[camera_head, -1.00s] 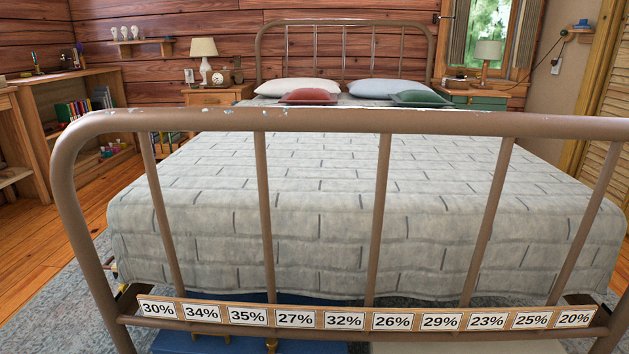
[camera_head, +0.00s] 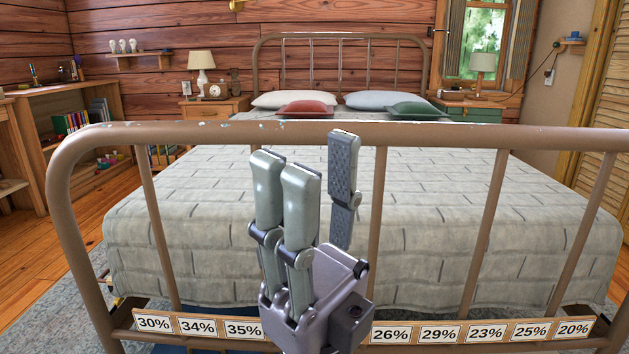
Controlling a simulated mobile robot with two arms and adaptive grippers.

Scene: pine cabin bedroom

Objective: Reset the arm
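My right gripper (camera_head: 313,160) rises from the bottom middle of the head view, with its fingers pointing up. Two grey fingers stand on the left and one darker padded finger on the right, with a gap between them. It is open and nothing shows between the fingers. It appears in front of the bed's brown metal footboard (camera_head: 480,131) and hides part of it; whether they touch I cannot tell. My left gripper is not in view.
The bed (camera_head: 450,185) with a grey quilt fills the middle. A strip of percentage labels (camera_head: 440,333) runs along the lower footboard rail, partly hidden by my gripper. A wooden bookshelf (camera_head: 110,95) stands left, a nightstand (camera_head: 215,108) beside the bed. Wooden floor (camera_head: 30,245) shows at left.

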